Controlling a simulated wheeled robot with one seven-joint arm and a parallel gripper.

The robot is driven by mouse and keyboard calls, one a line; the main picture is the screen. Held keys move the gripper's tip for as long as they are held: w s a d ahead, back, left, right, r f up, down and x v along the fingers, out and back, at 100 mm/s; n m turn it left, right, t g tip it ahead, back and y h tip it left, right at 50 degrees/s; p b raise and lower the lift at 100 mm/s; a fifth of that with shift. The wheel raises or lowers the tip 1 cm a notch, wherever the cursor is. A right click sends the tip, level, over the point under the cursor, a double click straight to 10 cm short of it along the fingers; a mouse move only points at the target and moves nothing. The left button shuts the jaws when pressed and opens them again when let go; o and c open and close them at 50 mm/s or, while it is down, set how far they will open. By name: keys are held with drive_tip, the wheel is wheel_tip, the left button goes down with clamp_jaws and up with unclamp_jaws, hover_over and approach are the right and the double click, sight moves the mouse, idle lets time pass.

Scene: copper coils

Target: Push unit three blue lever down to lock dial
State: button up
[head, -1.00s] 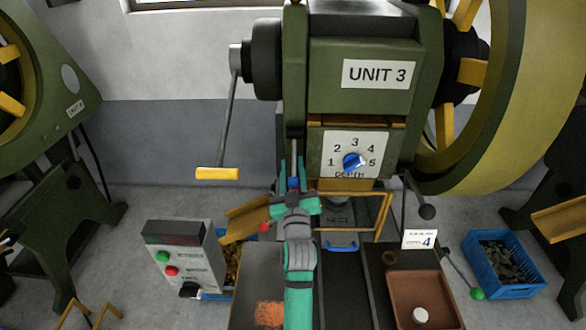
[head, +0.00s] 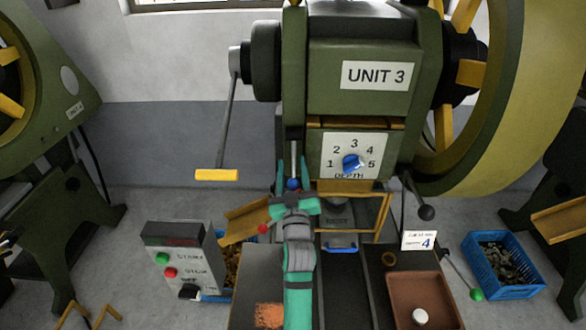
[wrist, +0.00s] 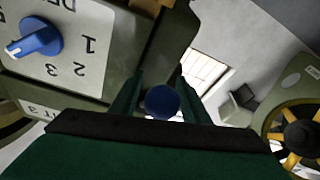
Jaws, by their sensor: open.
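The blue lever ball (head: 293,184) sits at the front left of the unit 3 press (head: 362,95), on a thin metal rod. My gripper (head: 293,172) is open, with one finger on each side of the ball. In the wrist view the ball (wrist: 161,102) lies between the two fingers (wrist: 158,98); I cannot tell whether they touch it. The blue dial (head: 352,162) is on the white depth plate to the right of my gripper, its pointer towards the right side of the scale. The dial also shows in the wrist view (wrist: 36,40).
A crank with a yellow handle (head: 217,175) hangs at the left. A control box (head: 185,260) stands below left. A card showing 4 (head: 419,240) stands above a brown tray (head: 400,300).

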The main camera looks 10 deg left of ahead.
drive_tip(key=shift+d+f, duration=0.25)
drive_tip(key=shift+f, duration=0.1)
drive_tip(key=shift+s, duration=0.1)
idle(0.3)
